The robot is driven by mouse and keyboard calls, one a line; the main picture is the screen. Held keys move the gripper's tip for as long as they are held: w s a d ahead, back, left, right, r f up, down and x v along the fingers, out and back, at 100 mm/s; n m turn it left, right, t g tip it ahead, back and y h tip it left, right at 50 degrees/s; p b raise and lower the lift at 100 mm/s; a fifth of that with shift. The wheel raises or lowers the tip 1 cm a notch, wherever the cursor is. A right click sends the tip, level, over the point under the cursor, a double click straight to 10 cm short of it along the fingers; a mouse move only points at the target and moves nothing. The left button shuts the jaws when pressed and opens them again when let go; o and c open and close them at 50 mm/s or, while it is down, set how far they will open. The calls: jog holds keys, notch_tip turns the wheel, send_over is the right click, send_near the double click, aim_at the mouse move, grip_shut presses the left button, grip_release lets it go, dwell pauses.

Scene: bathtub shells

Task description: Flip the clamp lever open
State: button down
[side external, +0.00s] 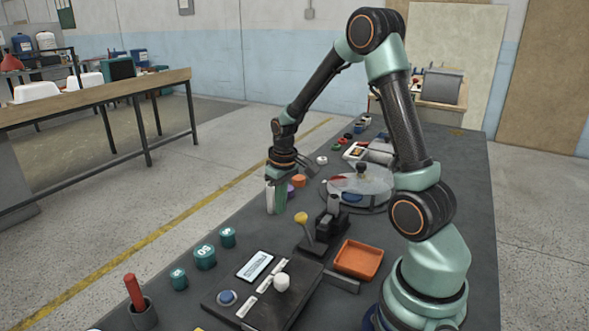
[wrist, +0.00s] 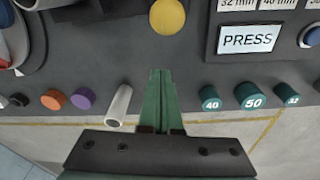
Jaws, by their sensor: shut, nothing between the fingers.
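The clamp shows in the side view as a dark block (side external: 323,230) with a grey upright part. Its lever ends in a yellow knob (side external: 301,218), which sticks out on the left side of the clamp. The knob also shows at the top of the wrist view (wrist: 167,17), where the rest of the lever is out of frame. My gripper (side external: 274,209) points down over the table's left edge, behind and left of the knob and apart from it. Its green fingers (wrist: 160,74) are together and empty, with the knob beyond their tips in the wrist view.
A pale cylinder (wrist: 119,105) stands close beside my fingers. Teal weights (side external: 205,257) and a control box with a PRESS screen (side external: 254,265) lie nearer the camera. An orange tray (side external: 358,260) sits right of the clamp. A clear-covered round turntable (side external: 360,190) stands behind it.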

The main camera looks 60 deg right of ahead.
jog(key=shift+s+a+r, duration=0.1)
jog(key=shift+s+a, duration=0.1)
jog(key=shift+s, duration=0.75)
jog(key=shift+s+a+r, duration=0.1)
jog(key=shift+s+a, duration=0.05)
jog(key=shift+s, duration=0.8)
